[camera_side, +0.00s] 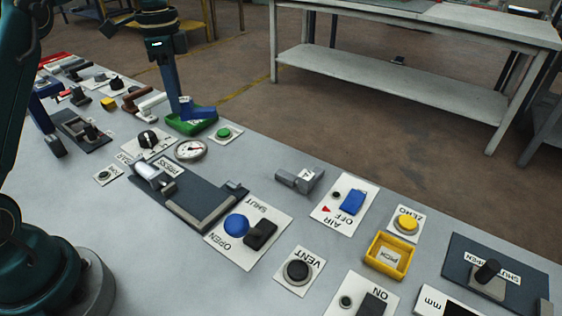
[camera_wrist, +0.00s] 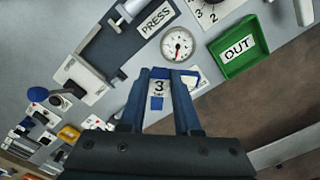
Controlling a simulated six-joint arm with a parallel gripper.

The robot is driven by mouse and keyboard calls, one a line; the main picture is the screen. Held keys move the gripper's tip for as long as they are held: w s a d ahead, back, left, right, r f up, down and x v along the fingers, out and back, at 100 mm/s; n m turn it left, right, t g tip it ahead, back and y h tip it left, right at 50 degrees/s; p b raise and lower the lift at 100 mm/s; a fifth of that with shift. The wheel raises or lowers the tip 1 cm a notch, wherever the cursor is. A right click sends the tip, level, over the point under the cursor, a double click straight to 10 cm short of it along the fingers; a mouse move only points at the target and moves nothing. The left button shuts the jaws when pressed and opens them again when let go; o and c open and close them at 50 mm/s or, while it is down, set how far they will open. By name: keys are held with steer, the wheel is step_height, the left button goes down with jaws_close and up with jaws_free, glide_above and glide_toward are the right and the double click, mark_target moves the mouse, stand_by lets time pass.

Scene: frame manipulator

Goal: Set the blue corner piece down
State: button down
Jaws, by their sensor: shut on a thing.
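My gripper (camera_side: 184,97) points down and is shut on the blue corner piece (camera_side: 201,112), which shows at its fingertips in the side view. The piece overlaps the green OUT tray (camera_side: 174,124) there; I cannot tell its height above it. The green OUT tray (camera_wrist: 264,58) lies up and right of the fingertips in that view and looks empty.
A round gauge (camera_side: 191,149) and a green button (camera_side: 224,134) sit close to the tray. The PRESS fixture (camera_side: 178,190), a grey block (camera_side: 300,180) and a yellow PICK tray (camera_side: 372,260) stand along the bench. Bare bench lies at the front left.

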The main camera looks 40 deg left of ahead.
steer(key=w+d+f, duration=0.2)
steer(key=d, duration=0.1)
steer(key=w+d+f, duration=0.1)
steer(key=d+f, duration=0.2)
steer(key=d, duration=0.1)
steer(key=w+d+f, duration=0.2)
steer(key=d, duration=0.1)
steer(key=shift+w+d+f, duration=0.25)
steer(key=shift+w, duration=0.1)
steer(key=shift+f, duration=2)
steer(key=shift+f, duration=0.1)
steer(key=c, duration=0.6)
jaws_free()
